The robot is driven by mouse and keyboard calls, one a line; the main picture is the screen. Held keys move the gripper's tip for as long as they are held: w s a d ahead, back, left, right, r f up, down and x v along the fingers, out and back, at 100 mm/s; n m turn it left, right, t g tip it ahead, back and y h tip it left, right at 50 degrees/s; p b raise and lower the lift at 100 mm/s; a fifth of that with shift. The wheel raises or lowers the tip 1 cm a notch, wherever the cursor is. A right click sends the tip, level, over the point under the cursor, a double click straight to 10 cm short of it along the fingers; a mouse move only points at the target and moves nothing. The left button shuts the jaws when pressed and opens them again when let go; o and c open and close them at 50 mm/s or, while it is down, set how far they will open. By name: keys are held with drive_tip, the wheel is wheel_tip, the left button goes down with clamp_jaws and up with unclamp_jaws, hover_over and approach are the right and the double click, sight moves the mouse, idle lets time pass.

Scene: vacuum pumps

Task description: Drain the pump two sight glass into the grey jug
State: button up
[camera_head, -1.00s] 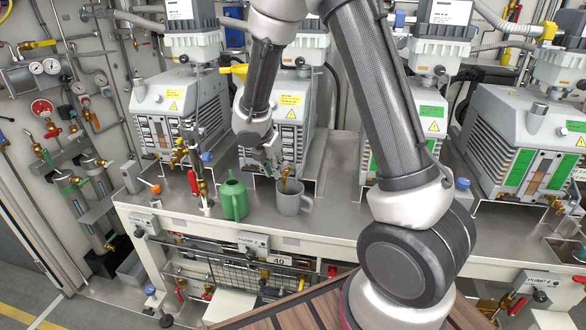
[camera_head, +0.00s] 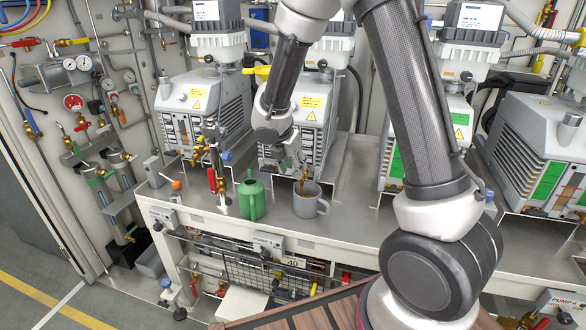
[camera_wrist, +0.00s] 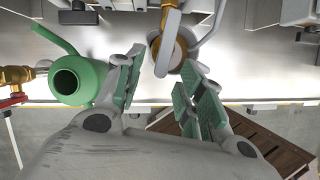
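The grey jug (camera_head: 311,206) stands on the bench in front of the second pump from the left (camera_head: 299,130). A brass drain fitting (camera_head: 303,181) reaches down at the jug's mouth. In the wrist view the brass part (camera_wrist: 178,55) and a grey lever (camera_wrist: 167,42) show at the top middle, with the jug's pale rim around them. My gripper (camera_head: 291,160) is just above and left of the jug, close to the fitting. In the wrist view its green-padded fingers (camera_wrist: 160,93) are spread with nothing between them. The pump's sight glass is too small and partly hidden.
A green watering can (camera_head: 251,200) stands left of the jug and shows left of my fingers in the wrist view (camera_wrist: 75,80). Red-handled brass valves (camera_head: 213,180) stand further left. Bench surface right of the jug (camera_head: 350,210) is clear.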

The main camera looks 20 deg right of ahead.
drive_tip(key=shift+a+r, duration=0.1)
drive_tip(key=shift+r, duration=0.15)
drive_tip(key=v, duration=0.6)
idle(0.5)
idle(0.3)
